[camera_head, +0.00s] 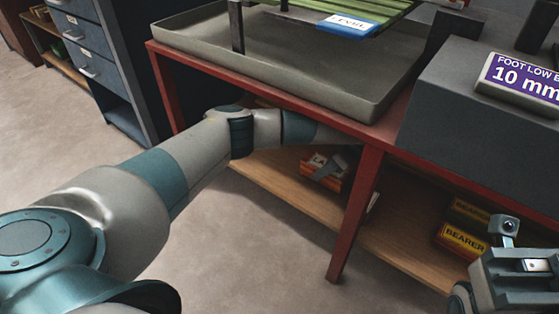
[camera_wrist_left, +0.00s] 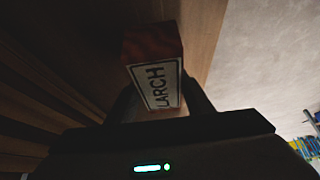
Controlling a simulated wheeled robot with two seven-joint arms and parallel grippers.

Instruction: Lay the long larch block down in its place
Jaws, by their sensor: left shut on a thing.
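The larch block (camera_wrist_left: 154,72) shows in the left wrist view, with a red-brown end and a white label reading LARCH. My left gripper (camera_wrist_left: 162,98) is shut on it, with a dark finger on each side. A brown wooden surface lies behind the block; I cannot tell whether they touch. In the head view my left arm reaches under the red bench, and its gripper cannot be made out there. My right gripper (camera_head: 515,270) is at the lower right edge of the head view, partly cut off, its fingers not clear.
A grey tray (camera_head: 290,78) and a grey block with a 10 mm sign (camera_head: 530,80) stand on top. Drawers (camera_head: 85,38) stand at left.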

